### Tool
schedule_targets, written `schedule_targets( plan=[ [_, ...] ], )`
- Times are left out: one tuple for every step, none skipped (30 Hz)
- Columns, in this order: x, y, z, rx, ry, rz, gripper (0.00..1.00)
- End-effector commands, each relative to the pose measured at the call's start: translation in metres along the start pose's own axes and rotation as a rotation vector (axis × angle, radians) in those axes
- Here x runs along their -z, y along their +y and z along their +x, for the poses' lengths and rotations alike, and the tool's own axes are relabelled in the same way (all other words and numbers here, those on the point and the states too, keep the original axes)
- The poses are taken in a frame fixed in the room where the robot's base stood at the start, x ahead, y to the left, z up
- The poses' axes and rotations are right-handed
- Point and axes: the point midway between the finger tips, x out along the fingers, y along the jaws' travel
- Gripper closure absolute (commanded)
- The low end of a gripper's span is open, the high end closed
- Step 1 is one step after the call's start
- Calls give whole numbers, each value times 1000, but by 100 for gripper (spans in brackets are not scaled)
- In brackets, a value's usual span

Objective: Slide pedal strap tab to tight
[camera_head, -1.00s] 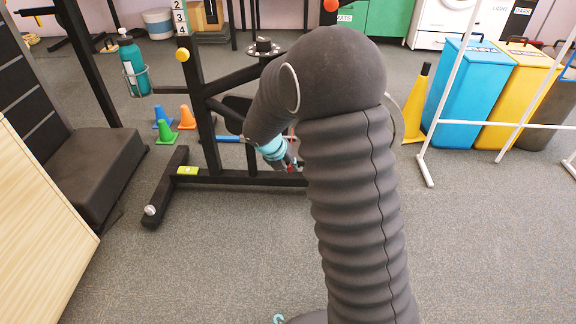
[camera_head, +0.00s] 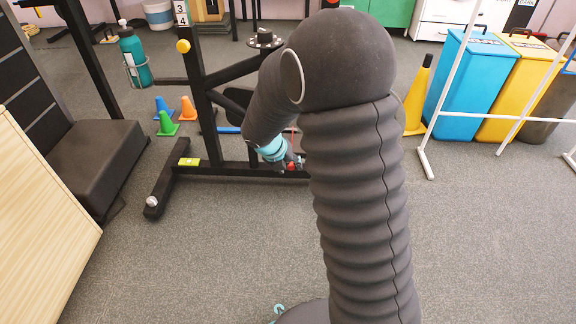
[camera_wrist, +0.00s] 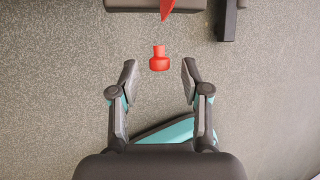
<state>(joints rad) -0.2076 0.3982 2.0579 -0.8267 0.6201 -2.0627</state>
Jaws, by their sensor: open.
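A small red tab (camera_wrist: 159,60), which looks like the pedal strap tab, shows in the wrist view just ahead of my gripper (camera_wrist: 160,73). It lies in line with the gap between the two fingertips, and the fingers do not touch it. A pointed red piece (camera_wrist: 167,7) shows above it at the top edge; whether the two join is unclear. In the head view my gripper (camera_head: 292,164) is low beside the black exercise bike frame (camera_head: 207,110), with a bit of red at its tip. My arm hides part of the bike, and the pedal cannot be made out.
Dark bars (camera_wrist: 228,20) cross the top of the wrist view. Small cones (camera_head: 167,124) and a bottle (camera_head: 131,50) stand left of the bike. A white rail frame (camera_head: 430,130), a yellow cone (camera_head: 416,98) and bins (camera_head: 465,80) stand right. The front floor is clear.

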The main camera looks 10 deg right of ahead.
Motion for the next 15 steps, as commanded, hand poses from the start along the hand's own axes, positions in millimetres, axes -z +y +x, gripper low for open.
schedule_targets(
  plan=[
    [-1,0,-4,-1,-3,0,53],
    [-1,0,-6,-1,-4,0,53],
    [-1,0,-11,-1,-4,0,53],
    [-1,0,-15,-1,-4,0,53],
    [-1,1,-20,-2,-4,0,53],
    [-1,1,-28,-3,-6,0,53],
    [-1,1,-33,-3,-5,0,53],
    [-1,1,-39,-3,-6,-1,53],
    [-2,1,-48,-3,-6,0,53],
    [-1,1,-54,-3,-5,0,53],
    [-1,1,-60,-4,-6,-1,53],
    [-1,1,-68,-3,-5,-1,53],
    [-1,2,-74,-3,-5,0,53],
    [-1,1,-79,-3,-6,0,53],
    [-1,1,-86,-2,-5,-1,53]
  ],
)
